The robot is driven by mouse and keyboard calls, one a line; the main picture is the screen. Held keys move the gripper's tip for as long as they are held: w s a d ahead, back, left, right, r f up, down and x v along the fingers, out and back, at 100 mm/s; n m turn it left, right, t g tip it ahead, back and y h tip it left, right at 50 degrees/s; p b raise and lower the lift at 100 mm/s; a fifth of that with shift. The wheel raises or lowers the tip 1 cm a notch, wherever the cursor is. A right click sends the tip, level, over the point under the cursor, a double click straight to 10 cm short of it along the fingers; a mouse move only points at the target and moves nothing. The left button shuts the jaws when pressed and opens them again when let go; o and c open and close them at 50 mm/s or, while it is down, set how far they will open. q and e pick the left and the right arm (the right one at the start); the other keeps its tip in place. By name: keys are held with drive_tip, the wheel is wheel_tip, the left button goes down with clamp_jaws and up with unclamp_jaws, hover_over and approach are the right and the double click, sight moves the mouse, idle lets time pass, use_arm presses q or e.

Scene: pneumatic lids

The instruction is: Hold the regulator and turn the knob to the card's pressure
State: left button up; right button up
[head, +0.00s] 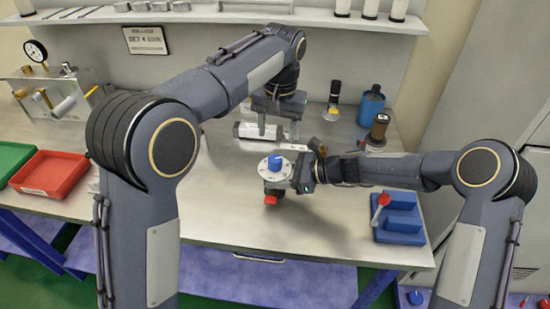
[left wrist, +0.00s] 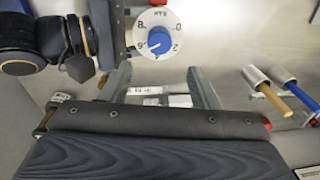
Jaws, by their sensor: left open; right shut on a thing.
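The regulator's round white dial (head: 262,172) carries a blue knob (head: 274,161), with a red part (head: 271,199) below. My right gripper (head: 303,174) is shut on the regulator from the right, holding it over the front middle of the bench. My left gripper (head: 280,137) is open and empty, behind the knob and apart from it. In the left wrist view the blue knob (left wrist: 159,40) sits inside the numbered dial (left wrist: 174,22), beyond the open fingers (left wrist: 160,88). A mark on the knob seems to face near the 6. A framed card (head: 146,40) hangs on the back wall; its text is too small to read surely.
A gauge fixture (head: 52,92) stands at the back left, with red (head: 52,172) and green trays before it. A white cylinder (head: 246,131) lies behind the regulator. A blue bottle (head: 371,106) and a blue block (head: 402,222) are at the right.

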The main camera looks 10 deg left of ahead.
sight(275, 159)
drive_tip(key=shift+s+f, duration=0.1)
drive_tip(key=shift+f, duration=0.2)
use_arm(q)
drive_tip(key=f+n, duration=0.9)
drive_tip(key=f, duration=0.1)
drive_tip(key=shift+s+a+g+h, duration=0.1)
drive_tip(key=shift+a+g+h, duration=0.15)
drive_tip(key=shift+g+h, duration=0.05)
drive_tip(key=shift+r, duration=0.1)
drive_tip(key=c, duration=1)
